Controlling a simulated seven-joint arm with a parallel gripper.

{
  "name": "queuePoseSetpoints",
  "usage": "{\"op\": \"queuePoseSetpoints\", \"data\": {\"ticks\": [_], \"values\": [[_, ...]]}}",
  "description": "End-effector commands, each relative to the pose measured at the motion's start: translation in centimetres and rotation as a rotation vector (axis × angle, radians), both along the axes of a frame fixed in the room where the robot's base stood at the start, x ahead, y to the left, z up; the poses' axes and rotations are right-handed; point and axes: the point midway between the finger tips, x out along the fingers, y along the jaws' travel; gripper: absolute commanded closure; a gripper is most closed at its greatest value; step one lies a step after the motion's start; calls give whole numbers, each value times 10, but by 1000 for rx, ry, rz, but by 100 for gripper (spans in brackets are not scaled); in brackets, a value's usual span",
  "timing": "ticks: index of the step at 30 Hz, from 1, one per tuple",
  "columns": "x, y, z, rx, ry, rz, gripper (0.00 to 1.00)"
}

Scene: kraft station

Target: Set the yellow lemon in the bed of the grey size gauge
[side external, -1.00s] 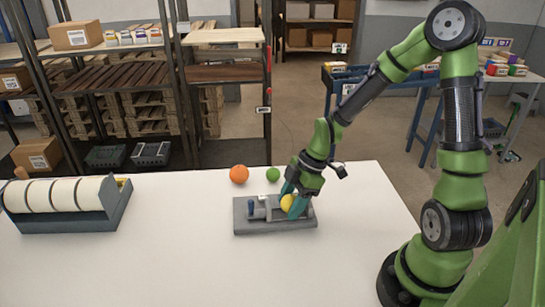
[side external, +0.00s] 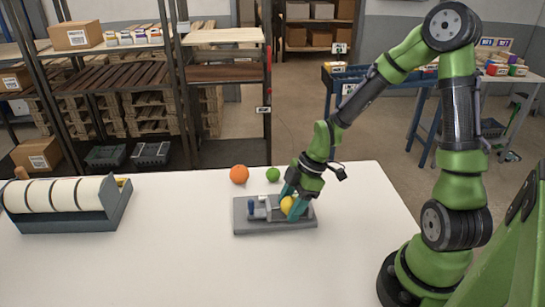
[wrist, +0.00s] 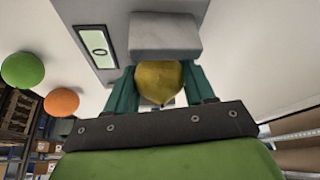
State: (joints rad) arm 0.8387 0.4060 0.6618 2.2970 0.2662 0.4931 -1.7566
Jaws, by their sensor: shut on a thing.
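The yellow lemon (side external: 287,204) is between the teal fingers of my gripper (side external: 294,207), at the right part of the grey size gauge (side external: 273,226). The gripper is shut on it, with a finger on each side. In the wrist view the lemon (wrist: 159,82) sits between the fingertips, close to a grey block (wrist: 165,36) of the gauge. Whether the lemon's underside touches the bed is hidden.
An orange fruit (side external: 239,174) and a green fruit (side external: 273,174) lie on the white table behind the gauge. A dark rack with white rolls (side external: 68,196) stands at the left. The table's front and middle-left are clear.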

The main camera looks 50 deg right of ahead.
Motion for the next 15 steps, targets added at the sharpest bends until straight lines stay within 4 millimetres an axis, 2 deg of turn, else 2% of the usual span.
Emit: {"op": "queuePoseSetpoints", "data": {"ticks": [5, 6, 11, 15], "values": [[0, 0, 0, 0, 0, 0, 78], [0, 0, 0, 0, 0, 0, 43], [0, 0, 0, 0, 0, 0, 19], [0, 0, 0, 0, 0, 0, 17]]}}
